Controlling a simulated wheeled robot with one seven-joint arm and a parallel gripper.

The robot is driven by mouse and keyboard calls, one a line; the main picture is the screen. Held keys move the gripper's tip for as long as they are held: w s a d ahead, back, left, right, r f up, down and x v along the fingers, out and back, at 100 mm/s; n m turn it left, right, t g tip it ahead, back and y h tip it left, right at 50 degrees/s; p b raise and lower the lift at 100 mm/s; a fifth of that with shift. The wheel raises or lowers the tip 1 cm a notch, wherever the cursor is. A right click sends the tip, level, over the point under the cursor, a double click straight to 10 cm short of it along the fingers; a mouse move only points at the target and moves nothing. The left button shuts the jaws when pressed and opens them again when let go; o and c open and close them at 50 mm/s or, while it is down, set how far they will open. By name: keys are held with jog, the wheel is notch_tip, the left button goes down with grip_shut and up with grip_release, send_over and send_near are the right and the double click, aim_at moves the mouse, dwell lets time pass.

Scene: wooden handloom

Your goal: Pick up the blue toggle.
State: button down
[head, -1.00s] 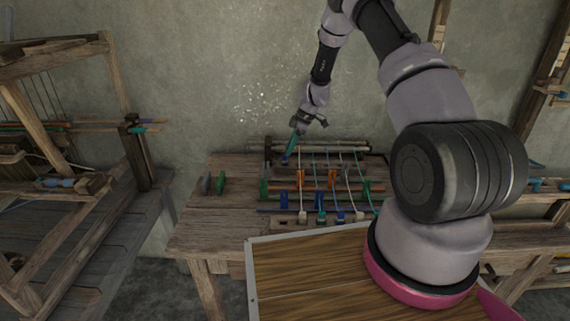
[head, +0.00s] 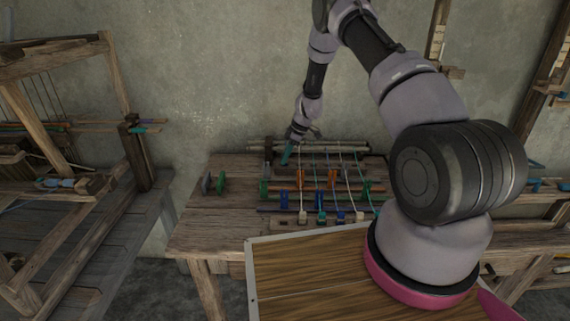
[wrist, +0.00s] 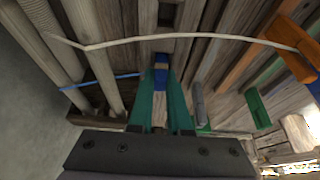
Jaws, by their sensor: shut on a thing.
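My gripper (wrist: 161,88) has two teal fingers closed around a small blue toggle (wrist: 161,72) at their tips in the wrist view. The toggle's sides are partly covered by the fingers. It sits by the wooden frame, close to a pale cord. In the head view, my gripper (head: 286,157) reaches down to the back left of the loom on the table. There the toggle at its tips is too small and covered to make out.
Pale cords cross the loom. Orange toggles (head: 332,178) and another blue toggle (head: 284,200) stand nearby. A grey peg (wrist: 198,103) and a green block (wrist: 258,109) lie right of my fingers. Grey and green discs (head: 220,183) stand on the table's left. The table's left front (head: 205,230) is clear.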

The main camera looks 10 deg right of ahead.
notch_tip(320, 180, up, 10)
dwell(0.6)
jog(key=shift+s, duration=0.15)
dwell(0.8)
